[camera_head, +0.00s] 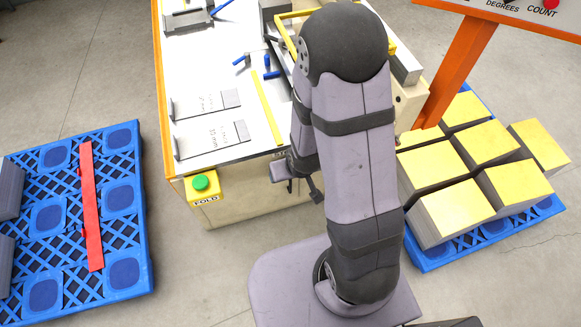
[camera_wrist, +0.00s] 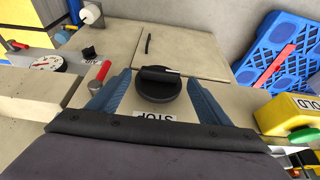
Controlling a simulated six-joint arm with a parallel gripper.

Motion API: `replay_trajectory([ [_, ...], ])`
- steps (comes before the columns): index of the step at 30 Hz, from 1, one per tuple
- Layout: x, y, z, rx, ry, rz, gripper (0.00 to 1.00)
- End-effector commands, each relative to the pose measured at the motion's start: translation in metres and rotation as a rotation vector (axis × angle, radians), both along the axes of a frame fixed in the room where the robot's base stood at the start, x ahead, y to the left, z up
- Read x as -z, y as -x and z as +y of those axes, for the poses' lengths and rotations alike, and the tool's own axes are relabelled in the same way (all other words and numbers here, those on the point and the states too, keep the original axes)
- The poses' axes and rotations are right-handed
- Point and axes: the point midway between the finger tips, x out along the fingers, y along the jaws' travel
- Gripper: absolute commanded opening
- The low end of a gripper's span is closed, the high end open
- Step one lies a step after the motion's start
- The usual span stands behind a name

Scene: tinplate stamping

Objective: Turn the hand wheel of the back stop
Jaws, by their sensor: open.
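The hand wheel (camera_wrist: 158,90) is a round black knob with a raised bar handle across it, on the beige machine face in the wrist view. An upside-down label reading STOP (camera_wrist: 155,116) sits beside it. My gripper (camera_wrist: 157,77) is open, its two blue fingers on either side of the wheel. I cannot tell whether they touch it. In the head view my gripper (camera_head: 296,183) is beside the machine's front, partly behind my arm, and the wheel is hidden there.
A red-handled lever (camera_wrist: 103,71), a dial (camera_wrist: 47,63) and a black AIR knob (camera_wrist: 90,52) are left of the wheel. A yellow FOLD box (camera_head: 203,191) with a green button is on the machine corner. Blue pallets stand left (camera_head: 125,218) and right (camera_head: 432,258).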

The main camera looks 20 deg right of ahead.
Motion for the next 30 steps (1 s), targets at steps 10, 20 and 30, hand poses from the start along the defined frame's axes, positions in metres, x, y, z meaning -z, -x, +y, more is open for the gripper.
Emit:
replay_trajectory([
  [10, -0.024, 0.008, 0.0, 0.0, 0.0, 0.002, 0.72],
  [20, -0.03, 0.011, 0.0, -0.001, 0.0, -0.001, 0.72],
  [30, -0.029, 0.012, 0.0, -0.001, 0.0, -0.002, 0.72],
])
